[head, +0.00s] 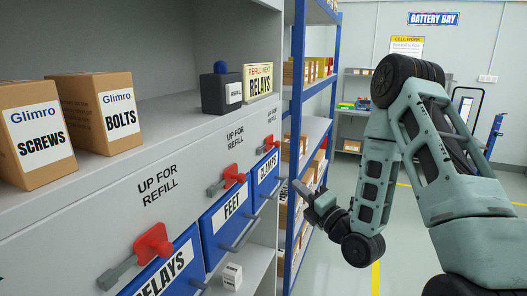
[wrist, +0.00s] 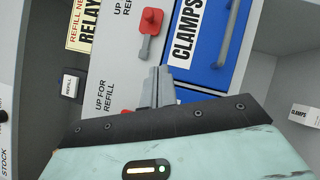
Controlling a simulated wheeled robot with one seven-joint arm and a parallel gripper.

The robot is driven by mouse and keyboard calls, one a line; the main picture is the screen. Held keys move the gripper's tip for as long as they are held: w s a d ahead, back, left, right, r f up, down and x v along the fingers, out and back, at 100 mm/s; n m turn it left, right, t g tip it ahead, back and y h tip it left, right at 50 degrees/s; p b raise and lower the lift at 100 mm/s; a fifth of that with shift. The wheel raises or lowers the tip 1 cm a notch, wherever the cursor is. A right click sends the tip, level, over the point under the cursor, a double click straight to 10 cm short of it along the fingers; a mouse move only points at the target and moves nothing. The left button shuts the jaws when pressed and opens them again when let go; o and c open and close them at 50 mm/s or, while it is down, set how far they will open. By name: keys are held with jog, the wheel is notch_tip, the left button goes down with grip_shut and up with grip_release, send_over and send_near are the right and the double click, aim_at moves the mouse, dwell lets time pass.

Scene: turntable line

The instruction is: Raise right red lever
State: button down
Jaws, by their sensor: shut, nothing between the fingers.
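The right red lever (head: 268,143) is at the upper left of the CLAMPS drawer (head: 265,178). Its grey handle points left and slightly down, beneath the "UP FOR REFILL" lettering. In the wrist view the red lever (wrist: 151,20) shows near the top, its handle pointing down the picture. My gripper (head: 298,186) is shut and empty, out in front of the drawers. In the wrist view the gripper's fingers (wrist: 158,78) end just below the handle's tip in the picture. I cannot tell any contact.
Two more red levers, by the FEET drawer (head: 228,216) and the RELAYS drawer (head: 168,279), also point left. SCREWS (head: 38,134) and BOLTS (head: 100,110) boxes stand on the shelf above. Drawer handles stick out below. A blue rack (head: 297,120) stands behind; the floor to the right is open.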

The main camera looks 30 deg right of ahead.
jog(key=shift+s+d+r+t+h, duration=0.15)
jog(key=shift+r+t+h, duration=0.1)
jog(key=shift+t+h, duration=0.15)
jog(key=shift+f+b, duration=0.15)
jog(key=shift+b, duration=0.2)
jog(key=b, duration=0.2)
send_near(272, 145)
jog(key=w+a, duration=0.1)
jog(key=w, duration=0.2)
jog(key=shift+w+d+r+p, duration=0.4)
jog(key=shift+w+r+p, duration=0.15)
jog(key=shift+w+r, duration=0.15)
jog(key=shift+w+f+b, duration=0.1)
jog(key=shift+f+b, duration=0.1)
jog(key=shift+b, duration=0.55)
jog(key=shift+r+n+b, duration=0.15)
jog(key=shift+n+b, duration=0.15)
jog(key=shift+b, duration=0.15)
